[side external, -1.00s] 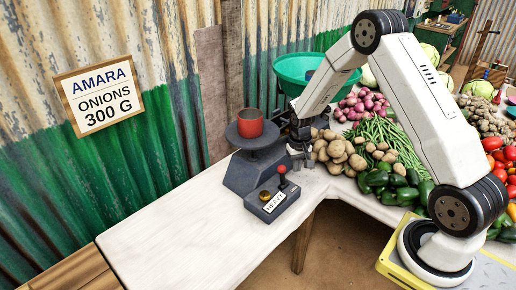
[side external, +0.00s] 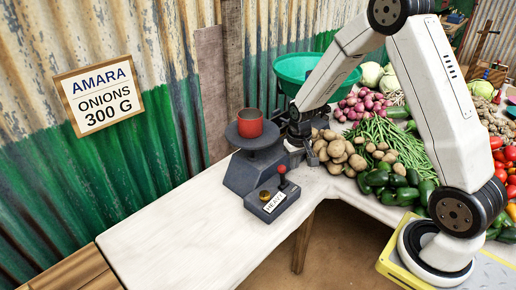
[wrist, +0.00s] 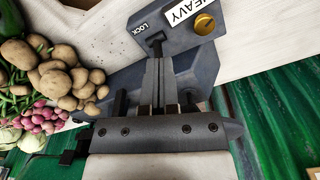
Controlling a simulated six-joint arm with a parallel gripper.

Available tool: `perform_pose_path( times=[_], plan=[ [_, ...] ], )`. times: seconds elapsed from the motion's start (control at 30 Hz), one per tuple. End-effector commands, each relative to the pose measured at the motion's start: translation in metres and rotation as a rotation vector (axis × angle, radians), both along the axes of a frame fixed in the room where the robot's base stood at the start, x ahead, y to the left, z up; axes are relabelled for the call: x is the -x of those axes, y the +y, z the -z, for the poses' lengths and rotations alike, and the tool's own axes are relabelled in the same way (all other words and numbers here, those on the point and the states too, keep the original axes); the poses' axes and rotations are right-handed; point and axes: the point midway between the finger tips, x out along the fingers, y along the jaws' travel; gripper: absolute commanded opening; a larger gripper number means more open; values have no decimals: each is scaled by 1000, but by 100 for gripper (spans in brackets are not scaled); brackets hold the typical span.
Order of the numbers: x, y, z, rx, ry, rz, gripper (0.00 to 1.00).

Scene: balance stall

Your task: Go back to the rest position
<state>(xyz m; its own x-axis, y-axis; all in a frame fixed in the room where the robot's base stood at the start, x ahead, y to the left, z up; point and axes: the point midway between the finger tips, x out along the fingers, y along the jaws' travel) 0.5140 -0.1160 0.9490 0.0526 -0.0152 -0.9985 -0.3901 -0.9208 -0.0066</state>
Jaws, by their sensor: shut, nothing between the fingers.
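My gripper (side external: 312,157) is shut and empty in the side external view, just right of the grey balance (side external: 248,176). The wrist view shows its two fingers (wrist: 161,72) together, pointing toward the balance's control box (wrist: 180,22). A red cup (side external: 250,122) stands on the balance's dark round pan (side external: 262,142). The control box in front carries a red-knobbed lever (side external: 282,171), a brass knob (side external: 265,195) and a HEAVY label (side external: 274,203). The brass knob also shows in the wrist view (wrist: 204,24), beside the words HEAVY and LOCK. The cup is out of the wrist view.
Potatoes (side external: 338,152), green beans (side external: 385,135), dark green peppers (side external: 400,188) and red onions (side external: 362,104) crowd the right side. A green basin (side external: 292,66) stands behind my arm. The pale table (side external: 180,235) is clear at front left. A sign (side external: 99,95) reads AMARA ONIONS 300 G.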

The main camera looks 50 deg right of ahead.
Motion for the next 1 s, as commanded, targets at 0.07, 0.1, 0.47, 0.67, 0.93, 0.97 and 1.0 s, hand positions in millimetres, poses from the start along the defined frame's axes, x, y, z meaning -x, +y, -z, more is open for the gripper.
perform_pose_path(
  times=[0.07,0.1,0.47,0.67,0.93,0.97,1.0],
  plan=[
    [8,16,-15,6,-19,-44,0],
    [13,23,-21,8,-28,-65,0],
    [66,80,-65,29,-107,-248,0],
    [99,103,-79,37,-148,-339,0],
    [122,115,-84,42,-173,-397,0],
    [123,116,-85,42,-174,-399,0],
    [123,116,-84,42,-174,-400,0]
  ],
)
